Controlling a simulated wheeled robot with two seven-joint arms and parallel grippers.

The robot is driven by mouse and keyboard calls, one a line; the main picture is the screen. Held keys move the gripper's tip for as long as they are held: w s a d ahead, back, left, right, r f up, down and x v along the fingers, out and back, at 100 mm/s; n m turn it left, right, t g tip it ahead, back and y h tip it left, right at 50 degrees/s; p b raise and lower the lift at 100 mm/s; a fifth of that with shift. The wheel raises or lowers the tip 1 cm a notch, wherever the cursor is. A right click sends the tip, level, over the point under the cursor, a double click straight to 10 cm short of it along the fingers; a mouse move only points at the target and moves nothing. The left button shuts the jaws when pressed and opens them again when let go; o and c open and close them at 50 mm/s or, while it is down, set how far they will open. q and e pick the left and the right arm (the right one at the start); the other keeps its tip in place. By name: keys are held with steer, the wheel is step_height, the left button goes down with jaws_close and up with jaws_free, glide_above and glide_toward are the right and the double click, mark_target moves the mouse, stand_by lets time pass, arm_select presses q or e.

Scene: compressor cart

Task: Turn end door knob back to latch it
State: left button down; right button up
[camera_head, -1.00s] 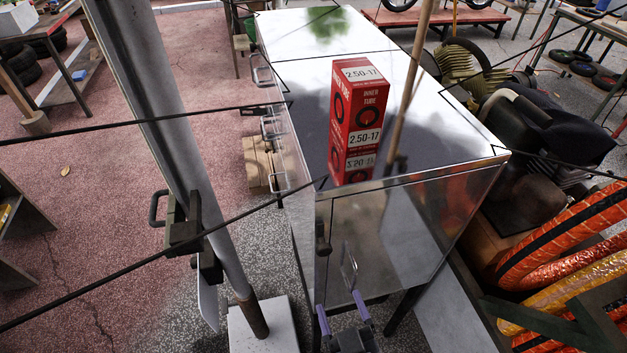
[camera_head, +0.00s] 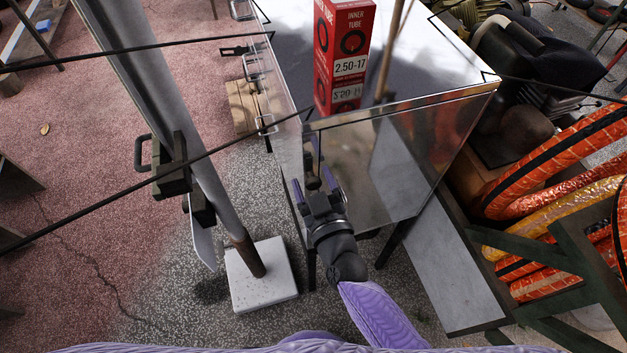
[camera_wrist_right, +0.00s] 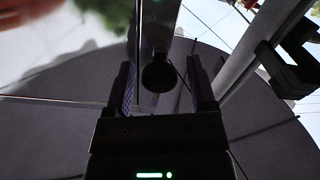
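The compressor cart is a shiny metal box, and its end door (camera_head: 375,175) faces me and looks closed. The dark door knob (camera_head: 312,180) is at the door's left edge, partly hidden by my right gripper (camera_head: 316,184). In the right wrist view the round dark knob (camera_wrist_right: 158,77) sits between the two fingers of my right gripper (camera_wrist_right: 161,80), with a gap on each side. The gripper is open around it, not closed on it. The door's loop handle is hidden behind the gripper in the head view. My left gripper is not in view.
A red inner tube box (camera_head: 341,55) stands on the cart's top. A slanted metal post on a white base (camera_head: 262,277) stands left of the cart. Orange hoses (camera_head: 560,200) and a dark green frame (camera_head: 560,245) lie to the right. Black cords cross the left side.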

jaws_close()
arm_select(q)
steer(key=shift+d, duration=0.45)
